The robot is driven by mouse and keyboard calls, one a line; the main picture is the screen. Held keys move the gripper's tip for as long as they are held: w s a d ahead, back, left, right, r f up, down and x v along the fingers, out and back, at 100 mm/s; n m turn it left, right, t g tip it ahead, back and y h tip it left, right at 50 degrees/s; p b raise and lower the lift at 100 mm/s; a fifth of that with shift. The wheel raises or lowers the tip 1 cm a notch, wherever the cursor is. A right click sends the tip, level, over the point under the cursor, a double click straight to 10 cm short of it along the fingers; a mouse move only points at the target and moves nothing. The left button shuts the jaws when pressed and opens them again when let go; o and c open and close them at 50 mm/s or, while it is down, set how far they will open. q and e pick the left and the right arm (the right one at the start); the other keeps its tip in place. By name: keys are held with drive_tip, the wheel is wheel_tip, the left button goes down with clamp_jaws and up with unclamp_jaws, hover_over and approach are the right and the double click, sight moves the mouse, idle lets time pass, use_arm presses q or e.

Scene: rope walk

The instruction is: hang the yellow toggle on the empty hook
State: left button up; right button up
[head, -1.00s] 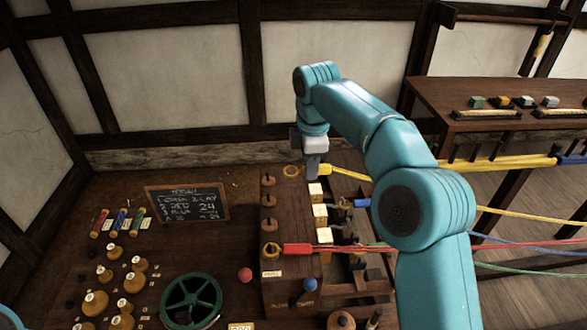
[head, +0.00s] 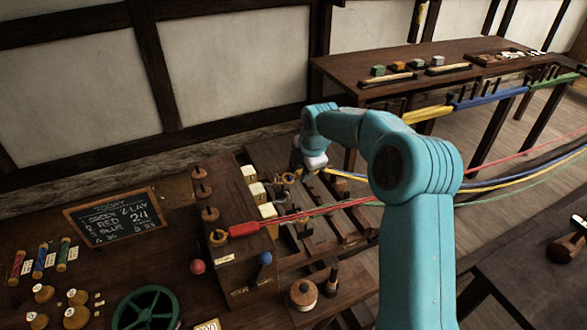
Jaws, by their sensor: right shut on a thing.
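My right gripper (head: 302,172) is shut on the yellow toggle, which it mostly hides. A yellow line (head: 330,172) runs off to the right from beside the jaws. The gripper is above the slatted wooden frame, right of and behind the dark wooden block (head: 244,262). Several round wooden pegs stand in a row along the block. The nearest has the red toggle (head: 243,229) at it, its ring (head: 218,238) around the peg. The pegs behind, such as one bare peg (head: 209,213), carry nothing I can see. My left gripper is out of view.
Cream blocks (head: 257,191) line the block's right side. A red knob (head: 197,266), a blue knob (head: 264,258) and a green wheel (head: 146,309) are near the front. A chalkboard (head: 113,217) leans at left. Red, blue, green and yellow lines cross the space at right.

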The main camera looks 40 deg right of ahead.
drive_tip(key=shift+d+f+b, duration=0.15)
drive_tip(key=shift+f+b, duration=0.3)
drive_tip(key=shift+f, duration=0.25)
drive_tip(key=shift+f+b, duration=0.5)
drive_tip(key=shift+f, duration=0.15)
drive_tip(key=shift+f+b, duration=1.4)
drive_tip(key=shift+f, duration=0.5)
drive_tip(key=shift+f, duration=0.3)
drive_tip(key=o, duration=1)
drive_tip(key=shift+c, duration=0.2)
drive_tip(key=shift+r, duration=0.1)
